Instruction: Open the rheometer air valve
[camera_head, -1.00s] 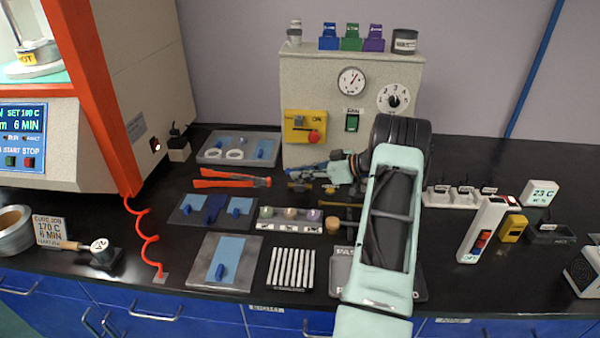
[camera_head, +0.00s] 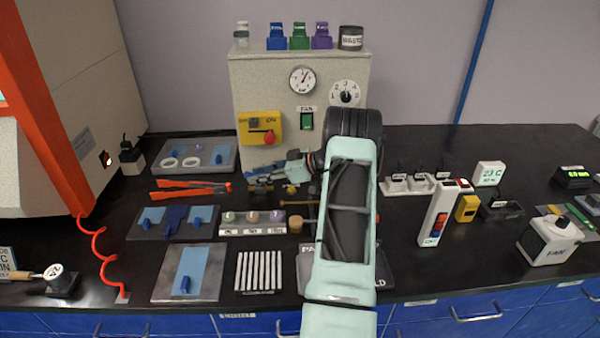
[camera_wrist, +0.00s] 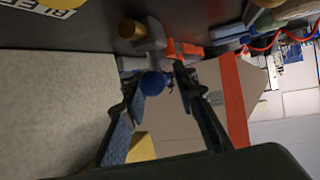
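In the wrist view, a round blue knob (camera_wrist: 153,84) sits by a grey fitting with a brass end (camera_wrist: 131,30); this looks like the air valve, though I cannot be sure. My gripper (camera_wrist: 156,76) is open, one finger on either side of the knob in the picture. Contact and depth cannot be told. In the head view, my gripper (camera_head: 283,170) is low in front of the beige control box (camera_head: 345,75). Small brass fittings (camera_head: 261,188) lie just below it. My arm and gripper partly hide that area.
A yellow OFF/ON panel (camera_head: 259,127) with a red button is on the box front, above my gripper.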

